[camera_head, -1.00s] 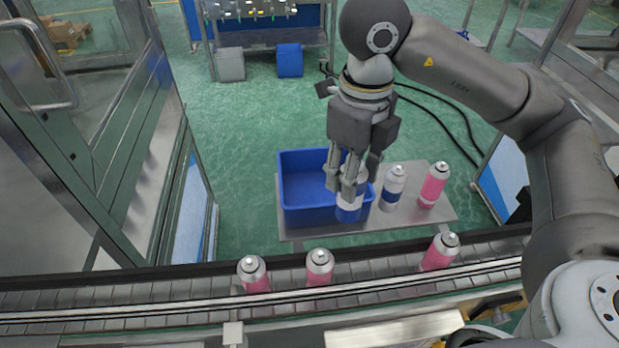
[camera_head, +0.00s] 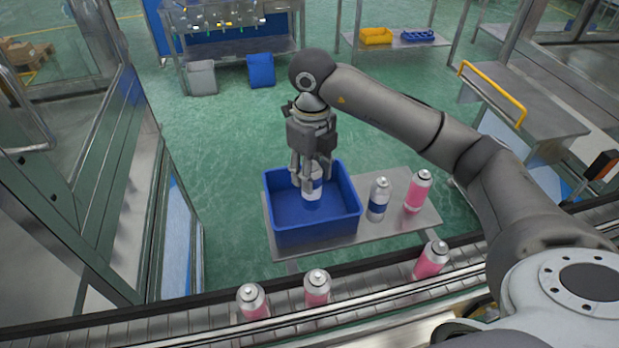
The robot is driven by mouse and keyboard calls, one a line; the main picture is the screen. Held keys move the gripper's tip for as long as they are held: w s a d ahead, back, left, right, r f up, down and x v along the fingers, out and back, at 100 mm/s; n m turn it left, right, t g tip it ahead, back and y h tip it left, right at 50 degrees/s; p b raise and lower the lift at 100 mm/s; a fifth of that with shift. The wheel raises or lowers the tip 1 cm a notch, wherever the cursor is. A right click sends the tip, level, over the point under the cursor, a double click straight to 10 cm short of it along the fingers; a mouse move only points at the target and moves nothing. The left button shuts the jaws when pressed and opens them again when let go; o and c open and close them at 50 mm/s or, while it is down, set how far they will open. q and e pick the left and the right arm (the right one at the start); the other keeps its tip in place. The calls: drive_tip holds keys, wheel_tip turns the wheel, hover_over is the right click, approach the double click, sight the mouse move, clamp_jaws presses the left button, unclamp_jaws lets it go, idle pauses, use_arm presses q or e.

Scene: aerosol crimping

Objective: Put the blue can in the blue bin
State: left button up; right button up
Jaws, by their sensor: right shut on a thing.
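My right gripper (camera_head: 312,178) is shut on a white can with a blue band (camera_head: 313,188). It holds the can upright over the blue bin (camera_head: 312,234), within the outline of its opening. I cannot tell how far the can's base is above the bin floor. The rest of the bin looks empty. My left gripper is not in view.
A pink can (camera_head: 418,191) stands on the metal table (camera_head: 399,229) at the right. On the conveyor (camera_head: 190,328) in front are several pink cans, one of them at the right (camera_head: 431,260). A glass-sided machine (camera_head: 70,170) is at the left.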

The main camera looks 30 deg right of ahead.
drive_tip(key=shift+w+d+f, duration=0.1)
drive_tip(key=shift+w+f, duration=0.3)
drive_tip(key=shift+f, duration=0.1)
wheel_tip(320, 180, down, 2)
drive_tip(key=shift+w+f+p, duration=0.1)
drive_tip(key=shift+p, duration=0.95)
drive_tip(key=shift+f, duration=0.6)
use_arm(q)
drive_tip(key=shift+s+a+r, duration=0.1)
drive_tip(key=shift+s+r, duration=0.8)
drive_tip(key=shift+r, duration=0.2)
use_arm(e)
drive_tip(key=shift+f, duration=0.25)
drive_tip(key=o, duration=1)
drive_tip(key=shift+r, duration=0.1)
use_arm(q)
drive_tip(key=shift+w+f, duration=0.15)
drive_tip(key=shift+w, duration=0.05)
